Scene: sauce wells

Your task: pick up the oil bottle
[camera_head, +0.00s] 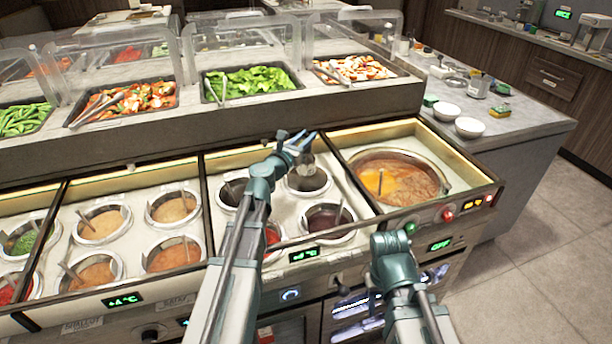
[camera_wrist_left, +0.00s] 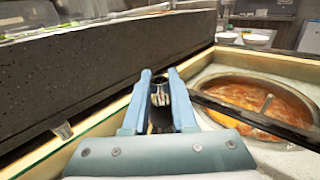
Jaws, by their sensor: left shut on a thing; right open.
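My left gripper (camera_head: 303,143) reaches over the wells at the back of the counter, beside the soup pot. In the left wrist view its two blue fingers (camera_wrist_left: 160,76) are shut on a small upright thing with a dark round top, which I take to be the oil bottle (camera_wrist_left: 160,92). In the head view the bottle (camera_head: 307,162) shows only as a greyish shape below the fingers, mostly hidden. My right gripper (camera_head: 392,258) is low in front of the counter, open, with nothing seen in it; its fingertips are hard to make out.
The soup pot (camera_head: 440,190) with orange broth sits right of my left gripper. Several sauce wells (camera_head: 170,208) with ladles lie to the left. A raised ledge with salad trays (camera_head: 250,84) stands behind. White bowls (camera_head: 469,127) are on the side counter.

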